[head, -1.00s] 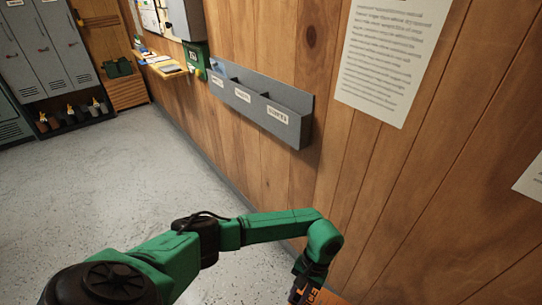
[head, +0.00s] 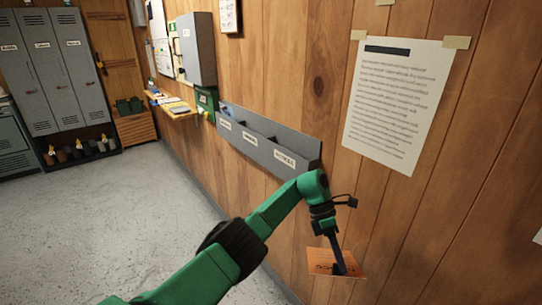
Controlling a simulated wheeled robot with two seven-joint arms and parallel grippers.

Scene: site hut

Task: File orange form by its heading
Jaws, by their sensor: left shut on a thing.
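My left gripper (head: 342,264) is shut on the orange form (head: 352,268), whose sheet shows below the wrist in front of the wooden wall. Dark heading letters show on the form, partly covered by the gripper, and I cannot read them in full. A grey wall file rack (head: 268,141) with three labelled pockets hangs above and to the left of the form. Its labels are too small to read surely. Something pale blue shows at the far left pocket. The form is apart from the rack, lower than its near right pocket. My right gripper is not in view.
A printed notice (head: 396,104) is taped to the wall right of the rack. Beyond the rack are a green box (head: 206,101), a wooden shelf (head: 172,107) with papers, and a grey wall cabinet (head: 195,48). Grey lockers (head: 44,68) stand far left. The floor (head: 130,215) is clear.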

